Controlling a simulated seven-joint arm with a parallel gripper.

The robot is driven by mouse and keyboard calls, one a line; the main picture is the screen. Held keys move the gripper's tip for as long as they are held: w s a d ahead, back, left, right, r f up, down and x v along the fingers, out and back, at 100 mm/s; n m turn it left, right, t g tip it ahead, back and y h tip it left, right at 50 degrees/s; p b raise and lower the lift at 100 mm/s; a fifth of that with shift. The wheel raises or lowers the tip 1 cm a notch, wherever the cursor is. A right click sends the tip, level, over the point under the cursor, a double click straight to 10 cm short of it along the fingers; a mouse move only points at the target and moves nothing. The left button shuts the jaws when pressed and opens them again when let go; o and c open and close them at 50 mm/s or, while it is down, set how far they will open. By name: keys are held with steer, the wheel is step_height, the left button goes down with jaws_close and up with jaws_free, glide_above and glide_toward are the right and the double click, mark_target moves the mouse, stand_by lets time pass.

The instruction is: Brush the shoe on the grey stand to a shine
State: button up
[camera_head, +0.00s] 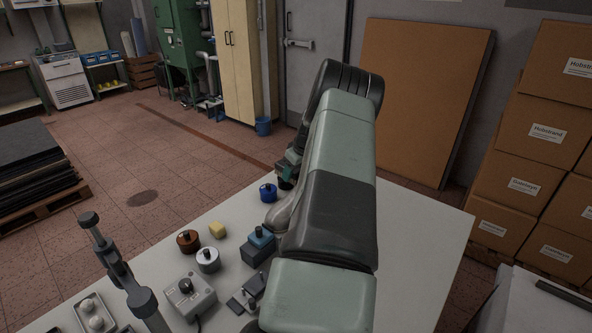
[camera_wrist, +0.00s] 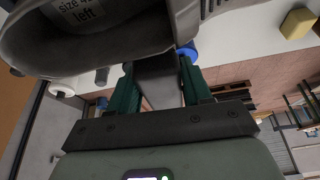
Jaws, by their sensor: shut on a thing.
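The shoe, a smooth grey form, shows in the head view (camera_head: 282,213) left of my arm, which hides part of it. In the wrist view its grey body (camera_wrist: 95,38) fills the upper left, with a label reading "size 4" and "left". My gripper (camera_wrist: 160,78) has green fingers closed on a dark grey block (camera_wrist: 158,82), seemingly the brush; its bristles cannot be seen. The block's far end is right beside or under the shoe; whether they touch is unclear. In the head view my gripper (camera_head: 287,172) is mostly hidden behind my arm. The grey stand cannot be made out.
The table's right side is clear.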

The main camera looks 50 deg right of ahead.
steer(key=shift+a, duration=0.7)
steer(key=shift+w+r, duration=0.35)
steer(key=shift+r, duration=0.65)
steer(key=shift+w+r, duration=0.3)
steer(key=shift+r, duration=0.7)
steer(key=shift+w+r, duration=0.35)
steer(key=shift+r, duration=0.65)
